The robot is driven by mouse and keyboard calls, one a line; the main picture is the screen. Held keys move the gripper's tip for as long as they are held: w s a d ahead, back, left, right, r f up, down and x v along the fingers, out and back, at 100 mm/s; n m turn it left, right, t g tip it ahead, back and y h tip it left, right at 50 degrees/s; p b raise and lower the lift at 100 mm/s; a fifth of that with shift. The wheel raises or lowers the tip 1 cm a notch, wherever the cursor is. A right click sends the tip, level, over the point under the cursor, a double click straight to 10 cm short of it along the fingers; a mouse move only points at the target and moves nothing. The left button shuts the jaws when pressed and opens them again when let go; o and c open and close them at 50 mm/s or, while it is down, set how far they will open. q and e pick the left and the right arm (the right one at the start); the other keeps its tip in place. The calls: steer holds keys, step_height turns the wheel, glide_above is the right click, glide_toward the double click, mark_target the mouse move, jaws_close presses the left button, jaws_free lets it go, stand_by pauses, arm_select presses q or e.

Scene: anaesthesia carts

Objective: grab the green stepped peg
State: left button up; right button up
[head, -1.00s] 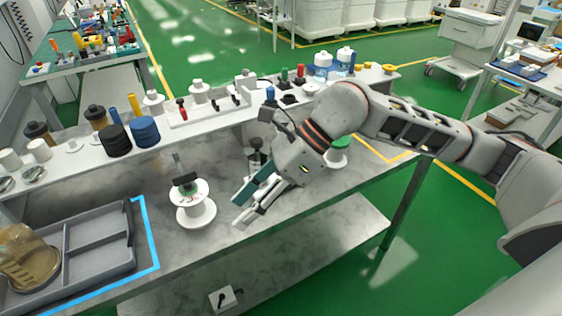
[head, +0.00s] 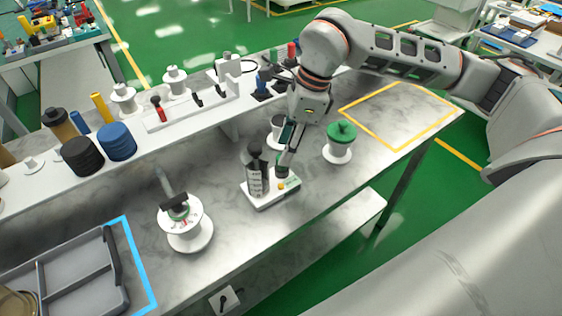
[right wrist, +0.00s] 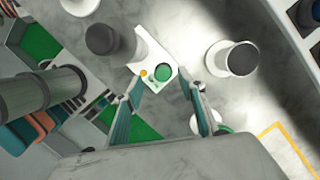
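A green stepped piece (head: 342,132), wide below with a narrower top, sits upright on a white round stand (head: 338,156) right of my right gripper. It looks like the green stepped peg. In the right wrist view, only a sliver of green (right wrist: 226,129) shows beside a finger. My right gripper (head: 284,164) points down over the end of a white base (head: 265,198) that carries a dark bottle (head: 256,172). In the right wrist view its fingers (right wrist: 168,90) are apart, with nothing between them. A round green spot (right wrist: 163,72) shows on the base beyond the fingertips. My left gripper is out of view.
A white spool stand (head: 189,236) with a dark block stands left. A grey tray (head: 75,275) is at lower left. A white cup-like stand (right wrist: 236,58) is behind the gripper. The raised shelf holds several pieces. The yellow-taped area (head: 400,112) is clear.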

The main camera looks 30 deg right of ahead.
steer(key=x, duration=0.5)
steer(key=shift+w+d, duration=0.1)
steer(key=shift+d, duration=0.15)
steer(key=c, duration=1.1)
steer(key=shift+r, duration=0.1)
